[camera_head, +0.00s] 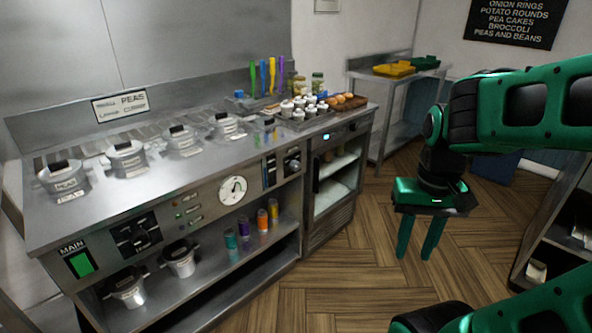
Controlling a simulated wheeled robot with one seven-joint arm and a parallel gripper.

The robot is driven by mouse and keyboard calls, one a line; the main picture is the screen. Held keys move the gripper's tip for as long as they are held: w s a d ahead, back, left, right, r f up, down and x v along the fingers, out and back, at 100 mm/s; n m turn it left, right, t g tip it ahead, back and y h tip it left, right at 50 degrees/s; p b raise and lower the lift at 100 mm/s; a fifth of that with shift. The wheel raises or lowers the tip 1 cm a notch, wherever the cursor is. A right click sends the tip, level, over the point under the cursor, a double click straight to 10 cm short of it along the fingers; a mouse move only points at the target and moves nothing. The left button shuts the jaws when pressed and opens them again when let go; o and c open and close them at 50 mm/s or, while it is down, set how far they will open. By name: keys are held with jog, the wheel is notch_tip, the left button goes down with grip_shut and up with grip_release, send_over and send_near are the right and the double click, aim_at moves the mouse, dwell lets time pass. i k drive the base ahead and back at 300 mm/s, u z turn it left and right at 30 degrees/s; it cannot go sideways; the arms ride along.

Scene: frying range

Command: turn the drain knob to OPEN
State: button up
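The steel frying range (185,210) stands on the left, with a control panel along its front. A large black knob (138,235) sits on a dark plate at the panel's left part. A second, smaller dark knob (291,162) sits at the panel's right end. Their labels are too small to read, so I cannot tell which is the drain knob or where it points. My gripper (418,252) hangs over the floor to the right of the range, fingers down. Its two green fingers are apart with nothing between them. It is clear of both knobs.
A lit green MAIN switch (81,263), a round white dial (232,190) and small indicator buttons share the panel. Lidded metal pots (126,160) stand on top. Colored bottles (244,227) stand on the shelf below. The wooden floor (345,275) before the range is clear.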

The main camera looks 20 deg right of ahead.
aim_at(295, 165)
jog(key=u, duration=0.05)
jog(key=i, duration=1)
jog(key=z, duration=0.05)
